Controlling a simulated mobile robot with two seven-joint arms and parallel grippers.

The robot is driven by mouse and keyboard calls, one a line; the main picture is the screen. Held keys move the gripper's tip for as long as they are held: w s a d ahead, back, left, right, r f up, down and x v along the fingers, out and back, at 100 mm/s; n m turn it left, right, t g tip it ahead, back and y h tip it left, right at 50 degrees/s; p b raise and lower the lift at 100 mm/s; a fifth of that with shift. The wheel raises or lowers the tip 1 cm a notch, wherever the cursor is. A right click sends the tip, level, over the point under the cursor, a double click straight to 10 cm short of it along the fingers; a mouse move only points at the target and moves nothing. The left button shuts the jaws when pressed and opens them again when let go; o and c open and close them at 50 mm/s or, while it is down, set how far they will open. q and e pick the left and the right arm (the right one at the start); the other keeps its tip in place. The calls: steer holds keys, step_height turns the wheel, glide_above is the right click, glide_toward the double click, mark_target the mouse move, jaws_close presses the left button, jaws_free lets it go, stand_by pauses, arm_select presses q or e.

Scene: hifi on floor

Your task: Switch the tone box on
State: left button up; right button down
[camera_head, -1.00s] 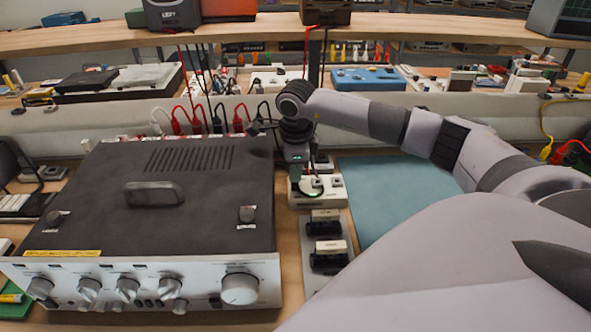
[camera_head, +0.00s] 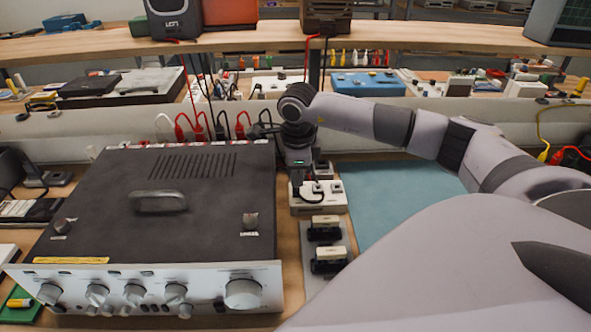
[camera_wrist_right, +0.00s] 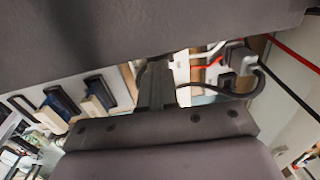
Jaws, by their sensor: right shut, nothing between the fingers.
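I cannot tell for sure which device is the tone box. A large black-topped hi-fi unit (camera_head: 190,215) with a silver knob front stands on the left of the bench. A small white box (camera_head: 325,197) with dark parts and a cable on it sits right of it. My right gripper (camera_head: 297,192) is shut and empty, pointing down at the white box's left end; I cannot tell whether it touches. In the right wrist view the shut fingers (camera_wrist_right: 157,85) show beside pale and black blocks; the gripper body hides much there. My left gripper is not in view.
Two black blocks with pale tops (camera_head: 326,230) sit on a grey plate in front of the white box. A blue mat (camera_head: 395,195) lies clear to the right. Red, white and black cables (camera_head: 205,128) rise behind the hi-fi unit. A wooden shelf (camera_head: 120,38) spans the back.

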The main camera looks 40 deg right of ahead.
mark_target(296, 194)
step_height(296, 194, up, 3)
steer(key=shift+s+f+p, duration=0.1)
steer(key=shift+f+p, duration=0.05)
steer(key=shift+p, duration=0.4)
arm_select(q)
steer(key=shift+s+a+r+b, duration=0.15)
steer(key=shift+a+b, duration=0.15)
steer(key=shift+b, duration=0.55)
arm_select(e)
step_height(296, 194, up, 9)
steer(key=s+a, duration=0.1)
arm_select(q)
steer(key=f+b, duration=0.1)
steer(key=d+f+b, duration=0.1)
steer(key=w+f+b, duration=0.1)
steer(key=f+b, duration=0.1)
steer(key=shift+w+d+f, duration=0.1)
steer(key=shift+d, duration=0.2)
arm_select(e)
steer(key=shift+w+d+r, duration=0.25)
steer(key=shift+w+d, duration=0.15)
steer(key=shift+w, duration=0.15)
